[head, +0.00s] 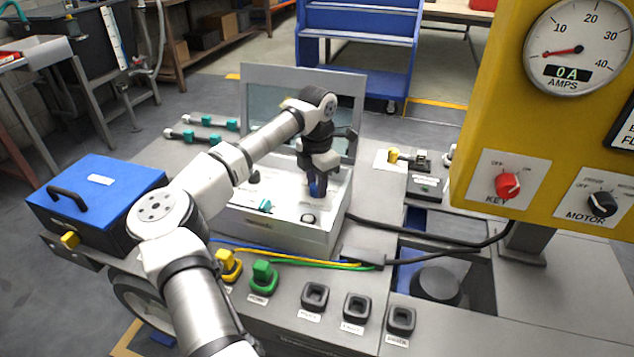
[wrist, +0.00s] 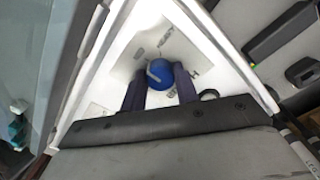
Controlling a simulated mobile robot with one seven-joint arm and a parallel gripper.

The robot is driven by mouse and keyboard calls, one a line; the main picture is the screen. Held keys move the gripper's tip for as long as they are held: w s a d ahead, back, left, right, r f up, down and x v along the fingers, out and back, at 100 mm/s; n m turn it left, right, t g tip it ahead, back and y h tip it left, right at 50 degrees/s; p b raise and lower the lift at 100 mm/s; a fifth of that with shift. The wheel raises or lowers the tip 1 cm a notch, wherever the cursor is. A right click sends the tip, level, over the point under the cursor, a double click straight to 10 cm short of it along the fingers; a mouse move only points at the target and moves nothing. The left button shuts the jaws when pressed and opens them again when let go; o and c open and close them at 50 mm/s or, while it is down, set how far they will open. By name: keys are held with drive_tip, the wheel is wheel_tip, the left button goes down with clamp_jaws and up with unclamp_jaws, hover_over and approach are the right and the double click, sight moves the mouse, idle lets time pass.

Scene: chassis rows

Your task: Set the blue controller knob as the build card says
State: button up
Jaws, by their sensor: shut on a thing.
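The blue knob (wrist: 158,70) sits inside the open white controller box (head: 262,232). It is round with a pale pointer mark, which slants toward the left in the wrist view. My gripper (wrist: 160,86) reaches down into the box from above, with one dark finger on each side of the knob, shut on it. In the head view my gripper (head: 317,185) hides most of the blue knob (head: 313,189). I cannot make out a build card in either view.
The box's raised lid (head: 358,95) stands behind my arm. A teal knob (head: 265,206) and a black knob (head: 253,177) are also in the box. Yellow and green plugs (head: 263,278) and empty sockets lie in front. A yellow panel (head: 480,110) stands at right, a blue case (head: 100,180) at left.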

drive_tip(key=shift+c, duration=0.4)
drive_tip(key=shift+m, duration=0.4)
drive_tip(key=m+p, duration=0.1)
drive_tip(key=m, duration=0.2)
drive_tip(key=shift+r+m, duration=0.1)
drive_tip(key=shift+m, duration=0.3)
drive_tip(key=m+p, duration=0.1)
drive_tip(key=m, duration=0.4)
drive_tip(key=shift+s, duration=0.1)
drive_tip(key=shift+m, duration=0.3)
drive_tip(key=o, duration=1)
